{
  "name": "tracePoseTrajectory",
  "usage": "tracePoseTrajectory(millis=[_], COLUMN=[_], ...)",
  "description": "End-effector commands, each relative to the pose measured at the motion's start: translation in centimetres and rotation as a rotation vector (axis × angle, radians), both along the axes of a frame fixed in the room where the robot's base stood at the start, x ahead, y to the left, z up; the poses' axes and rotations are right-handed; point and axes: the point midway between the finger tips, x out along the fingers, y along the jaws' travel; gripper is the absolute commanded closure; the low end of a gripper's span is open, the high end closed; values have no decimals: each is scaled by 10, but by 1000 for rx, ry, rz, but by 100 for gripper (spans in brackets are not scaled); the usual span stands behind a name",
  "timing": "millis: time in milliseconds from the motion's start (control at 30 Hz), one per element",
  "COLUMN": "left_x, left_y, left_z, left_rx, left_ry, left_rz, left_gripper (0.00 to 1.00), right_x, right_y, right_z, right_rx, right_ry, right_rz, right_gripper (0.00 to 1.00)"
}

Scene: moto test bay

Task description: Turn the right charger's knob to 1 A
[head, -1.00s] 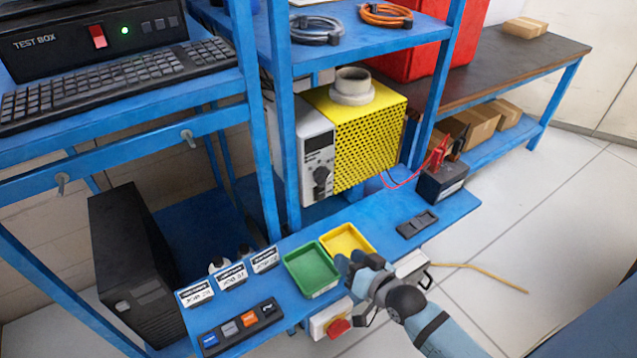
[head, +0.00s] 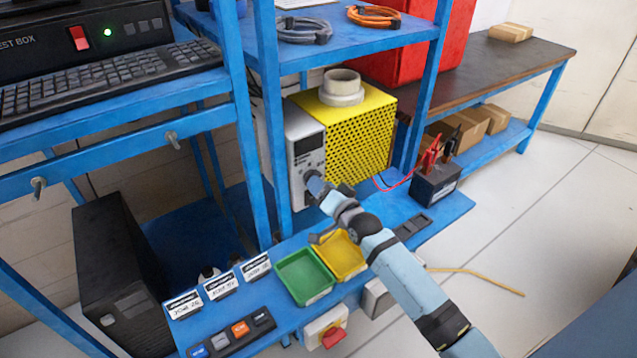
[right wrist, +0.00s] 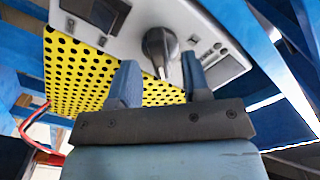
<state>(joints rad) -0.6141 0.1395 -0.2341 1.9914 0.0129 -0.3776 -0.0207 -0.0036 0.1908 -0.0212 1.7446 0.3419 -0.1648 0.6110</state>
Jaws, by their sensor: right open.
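The charger (head: 350,140) is a yellow perforated box with a light grey front panel (head: 303,142), standing on the blue shelf. Its dark knob (right wrist: 158,46) shows in the right wrist view below a small dark display (right wrist: 97,12); I cannot read its setting. My right gripper (head: 315,184) is at the lower part of the panel and covers most of the knob in the head view. In the right wrist view the two blue fingers of my right gripper (right wrist: 161,70) are apart, with the knob between and just beyond their tips. I cannot see contact. My left gripper is out of view.
A green tray (head: 304,279) and a yellow tray (head: 336,259) lie below my right arm. A black battery (head: 436,184) with red leads stands right of the charger. A blue shelf post (head: 268,120) rises close to the panel's left. A red switch (head: 333,338) is at the front edge.

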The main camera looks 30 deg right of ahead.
Motion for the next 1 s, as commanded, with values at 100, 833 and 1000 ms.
tracePoseTrajectory(millis=[100, 833, 1000], left_x=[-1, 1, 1], left_y=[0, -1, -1], left_z=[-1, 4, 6], left_rx=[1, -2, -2], left_ry=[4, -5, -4], left_rz=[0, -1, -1], left_gripper=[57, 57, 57], right_x=[11, 15, 15], right_y=[1, 1, 1], right_z=[0, 0, 0], right_rx=[0, -3, -32], right_ry=[0, 0, -3], right_rz=[0, 0, 0], right_gripper=[56, 100, 100])
